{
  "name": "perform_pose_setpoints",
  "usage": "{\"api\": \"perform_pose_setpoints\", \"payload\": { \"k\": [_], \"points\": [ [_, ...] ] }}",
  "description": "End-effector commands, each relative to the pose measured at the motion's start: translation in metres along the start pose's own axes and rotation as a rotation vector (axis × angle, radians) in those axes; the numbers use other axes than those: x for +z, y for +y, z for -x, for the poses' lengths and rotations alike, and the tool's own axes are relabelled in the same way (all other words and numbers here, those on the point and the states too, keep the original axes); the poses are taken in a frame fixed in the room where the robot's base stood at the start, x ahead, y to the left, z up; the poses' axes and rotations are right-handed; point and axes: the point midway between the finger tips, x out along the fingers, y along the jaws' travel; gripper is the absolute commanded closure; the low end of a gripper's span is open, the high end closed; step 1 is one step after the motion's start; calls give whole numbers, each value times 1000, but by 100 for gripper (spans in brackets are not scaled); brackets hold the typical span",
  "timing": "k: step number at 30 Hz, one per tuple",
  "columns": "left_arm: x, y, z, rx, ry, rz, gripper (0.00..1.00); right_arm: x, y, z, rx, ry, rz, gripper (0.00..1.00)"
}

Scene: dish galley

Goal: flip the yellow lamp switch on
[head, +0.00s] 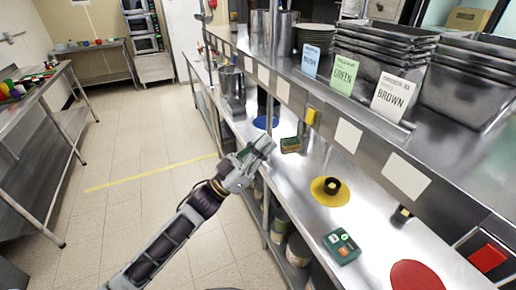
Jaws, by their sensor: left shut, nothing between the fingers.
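A small yellow switch-like piece (310,116) sits on the front edge of the raised shelf, right of the middle; it is too small to tell its position. My left gripper (267,144) is shut and empty, over the front edge of the steel counter. It is left of and a little below the yellow piece in the picture, apart from it. My right gripper is not in view.
On the counter (300,213) are a sponge (290,146), a yellow disc (321,196) with a dark object, a green box with buttons (341,246) and a red disc (416,276). A red panel piece (488,257) is at right. The floor left is clear.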

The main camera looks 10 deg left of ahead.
Motion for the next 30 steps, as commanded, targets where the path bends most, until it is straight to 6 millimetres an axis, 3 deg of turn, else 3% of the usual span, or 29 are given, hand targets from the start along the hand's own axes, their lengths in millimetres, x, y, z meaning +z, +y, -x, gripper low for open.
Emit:
{"api": "perform_pose_setpoints", "payload": {
  "k": [17, 30],
  "points": [
    [-2, 0, -62, -1, 2, 0, 100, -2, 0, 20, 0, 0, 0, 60],
    [23, 0, -86, 0, 1, 1, 100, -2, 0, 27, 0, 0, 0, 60]
  ]
}}
